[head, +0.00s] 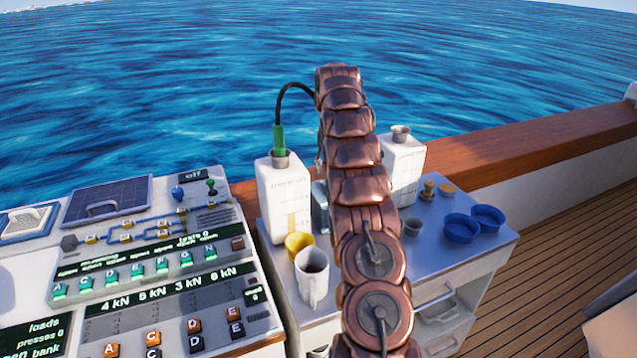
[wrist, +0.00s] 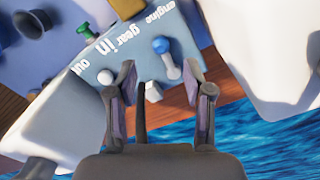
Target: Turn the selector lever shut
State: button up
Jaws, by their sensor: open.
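A pale panel (wrist: 130,50) with upside-down lettering reading "engine", "gear", "in" and "out" shows in the wrist view. A short lever with a blue knob (wrist: 162,45) and a white end stands on it; no label names it as the selector. A green knob (wrist: 85,29) and a small white knob (wrist: 105,77) are to its left. My gripper (wrist: 160,66) is open, with the lever showing between its fingertips. I cannot tell whether they touch it. In the head view my arm hides the gripper and most of this area.
A console (head: 130,240) with buttons fills the left in the head view. A white canister (head: 285,195) with a black hose, a white mug (head: 312,277), a yellow cup (head: 298,244) and blue bowls (head: 462,228) crowd the cabinet. A wooden rail (head: 540,145) runs behind.

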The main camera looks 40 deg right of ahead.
jog(key=shift+d+f, duration=0.15)
jog(key=shift+d, duration=0.4)
jog(key=shift+w+a+f+p, duration=0.15)
jog(key=shift+a+f, duration=0.05)
jog(key=shift+f, duration=0.3)
jog(key=shift+w+a+f+p, duration=0.1)
jog(key=shift+a+f+p, duration=0.05)
jog(key=shift+f, duration=0.35)
jog(key=shift+f+p, duration=0.8)
jog(key=shift+f, duration=2)
grip_shut()
